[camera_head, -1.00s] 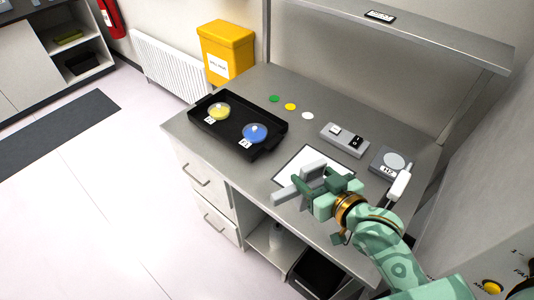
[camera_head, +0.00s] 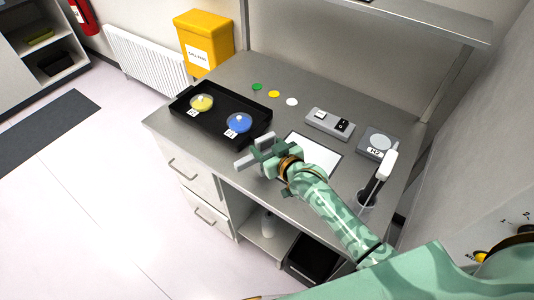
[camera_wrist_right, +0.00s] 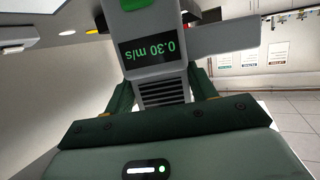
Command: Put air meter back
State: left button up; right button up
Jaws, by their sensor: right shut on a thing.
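The air meter is a light grey device with a dark display reading 0.30 m/s, large in the right wrist view (camera_wrist_right: 165,50). My right gripper (camera_wrist_right: 162,92) is shut on it, with a green finger on each side. A pale grey bar crosses to the right behind the meter. In the head view, the grey end of the air meter (camera_head: 244,163) sticks out left of my right gripper (camera_head: 262,157). They appear above the bench near its front edge, just right of the black tray. My left gripper is not in view.
The black tray (camera_head: 222,137) holds a yellow and a blue dish. A white sheet (camera_head: 321,158), a grey two-part device (camera_head: 330,123), a square device (camera_head: 376,144) and a white-handled tool (camera_head: 389,166) are on the right. Coloured discs lie behind. A shelf (camera_head: 420,20) overhangs the back.

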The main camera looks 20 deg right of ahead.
notch_tip(320, 180, down, 2)
jog(key=shift+f, duration=0.2)
jog(key=shift+s, duration=0.1)
jog(key=shift+f, duration=0.1)
jog(key=o, duration=1)
jog(key=shift+o, duration=0.2)
